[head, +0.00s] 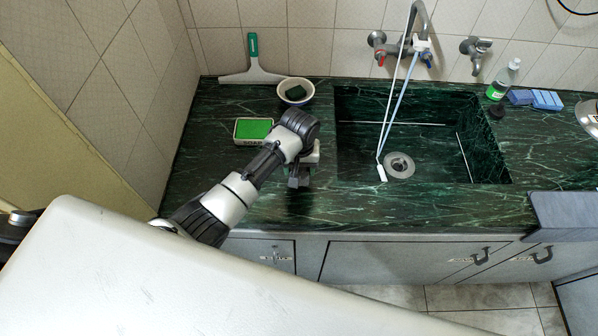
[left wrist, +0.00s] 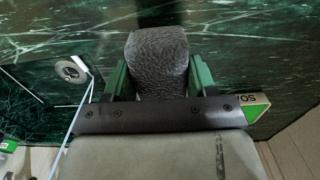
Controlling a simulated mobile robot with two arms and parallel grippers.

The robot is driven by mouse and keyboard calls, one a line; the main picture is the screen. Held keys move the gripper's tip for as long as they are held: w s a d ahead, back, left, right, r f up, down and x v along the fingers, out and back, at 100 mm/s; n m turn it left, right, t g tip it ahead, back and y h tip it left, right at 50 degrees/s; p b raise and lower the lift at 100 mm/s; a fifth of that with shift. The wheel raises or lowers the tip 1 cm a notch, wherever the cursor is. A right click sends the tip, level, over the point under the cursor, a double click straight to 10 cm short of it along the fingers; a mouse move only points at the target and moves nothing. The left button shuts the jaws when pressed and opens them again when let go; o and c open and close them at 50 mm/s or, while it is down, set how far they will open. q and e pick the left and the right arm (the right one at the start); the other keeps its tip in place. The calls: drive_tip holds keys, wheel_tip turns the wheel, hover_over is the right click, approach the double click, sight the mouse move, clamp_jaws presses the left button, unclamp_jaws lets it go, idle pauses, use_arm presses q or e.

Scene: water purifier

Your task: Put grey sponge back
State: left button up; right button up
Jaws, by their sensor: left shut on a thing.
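My left gripper (head: 298,180) is over the counter, left of the sink, with its arm coming in from the lower left. In the left wrist view, the grey sponge (left wrist: 158,60), a rough-textured block, sits between the two fingers of the gripper (left wrist: 158,78), which are shut on it. In the head view the sponge is mostly hidden by the wrist and hard to make out. I cannot tell whether it touches the counter. My right gripper is not in view.
The sink (head: 350,115) is to the right. A soap bottle (head: 504,80) and blue sponges (head: 547,100) stand far right.

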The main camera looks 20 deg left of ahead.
use_arm(q)
wheel_tip(320, 180, down, 4)
drive_tip(key=shift+f, duration=0.1)
drive_tip(key=o, duration=0.8)
wheel_tip(320, 180, up, 11)
drive_tip(key=shift+w+r, duration=0.1)
drive_tip(key=shift+r, duration=0.5)
